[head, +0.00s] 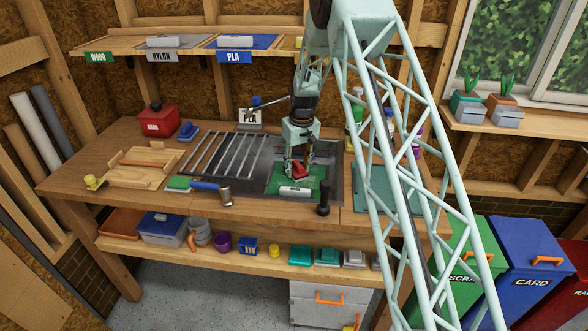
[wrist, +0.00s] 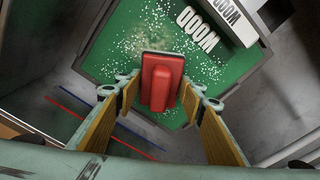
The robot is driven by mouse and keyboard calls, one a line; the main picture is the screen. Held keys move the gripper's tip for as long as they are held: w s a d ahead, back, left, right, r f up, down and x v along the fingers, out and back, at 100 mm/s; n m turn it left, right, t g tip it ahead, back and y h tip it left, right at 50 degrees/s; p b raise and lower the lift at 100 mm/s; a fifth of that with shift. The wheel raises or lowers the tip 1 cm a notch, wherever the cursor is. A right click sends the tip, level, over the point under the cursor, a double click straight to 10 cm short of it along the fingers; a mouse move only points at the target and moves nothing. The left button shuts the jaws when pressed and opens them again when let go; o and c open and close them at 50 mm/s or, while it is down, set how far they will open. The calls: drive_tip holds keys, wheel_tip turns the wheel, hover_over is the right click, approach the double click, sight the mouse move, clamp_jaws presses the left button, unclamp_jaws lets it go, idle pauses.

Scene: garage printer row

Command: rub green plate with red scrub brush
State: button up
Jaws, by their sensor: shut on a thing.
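The green plate (head: 282,186) lies in the dark recessed area at the middle right of the workbench. In the wrist view the green plate (wrist: 100,45) carries a scatter of white specks, white WOOD lettering and a white block (wrist: 236,20) near its top edge. The red scrub brush (wrist: 162,82) is held between the fingers over the plate; it also shows in the head view (head: 299,170). My gripper (head: 299,164) is shut on the brush. The brush is at the plate among the specks; whether its bristles touch the surface cannot be told.
A rack of metal bars (head: 225,155) lies left of the plate. A dark upright handle (head: 323,197) stands close to the plate's right. A red box (head: 158,120) stands at the back left.

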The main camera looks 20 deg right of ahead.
sight(315, 176)
drive_tip(key=shift+s+d+f, duration=0.25)
drive_tip(key=shift+d, duration=0.05)
drive_tip(key=shift+d, duration=0.1)
drive_tip(key=shift+s+d, duration=0.35)
drive_tip(key=shift+d, duration=0.3)
drive_tip(key=shift+s+d, duration=0.3)
drive_tip(key=shift+d, duration=0.35)
drive_tip(key=shift+s+d, duration=0.1)
drive_tip(key=shift+d, duration=0.2)
drive_tip(key=shift+d, duration=0.1)
drive_tip(key=shift+s+d+r, duration=0.1)
drive_tip(key=shift+s+d, duration=0.15)
drive_tip(key=shift+d, duration=0.45)
drive_tip(key=shift+s+d+r, duration=0.1)
drive_tip(key=shift+s+d, duration=0.1)
drive_tip(key=shift+d, duration=0.45)
drive_tip(key=shift+d+r, duration=0.2)
drive_tip(key=shift+a, duration=0.1)
